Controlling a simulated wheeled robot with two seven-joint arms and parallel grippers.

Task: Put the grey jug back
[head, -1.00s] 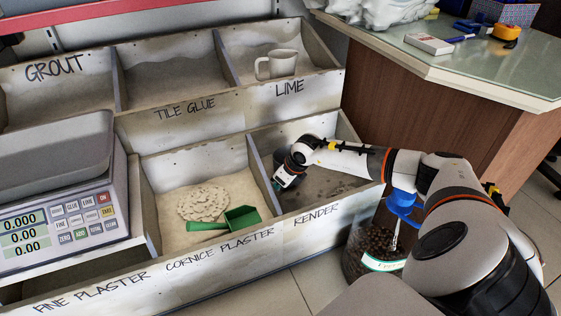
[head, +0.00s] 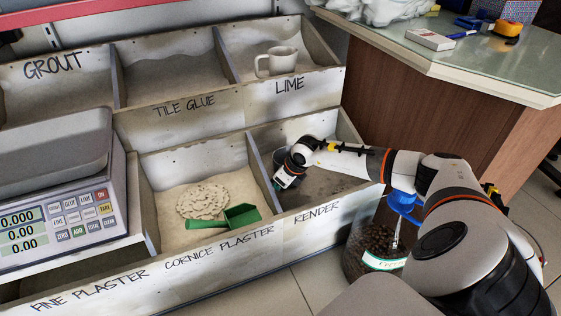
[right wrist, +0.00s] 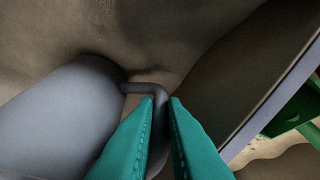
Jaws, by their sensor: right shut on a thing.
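The grey jug (right wrist: 55,115) fills the left of the right wrist view, and its handle runs between the teal fingertips of my right gripper (right wrist: 162,100). The gripper is shut on that handle. In the head view, my right gripper (head: 283,183) is down in the render compartment (head: 318,214), by its left divider. The jug (head: 281,157) shows there only as a small dark grey part behind my wrist. Whether its base rests on the render is hidden. My left gripper is out of view.
A green scoop (head: 240,216) lies in the cornice plaster compartment left of the divider. A light mug (head: 281,61) sits in the lime compartment above. A scale (head: 60,215) stands at left. A jar with a blue lid (head: 375,245) stands on the floor beside my right arm.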

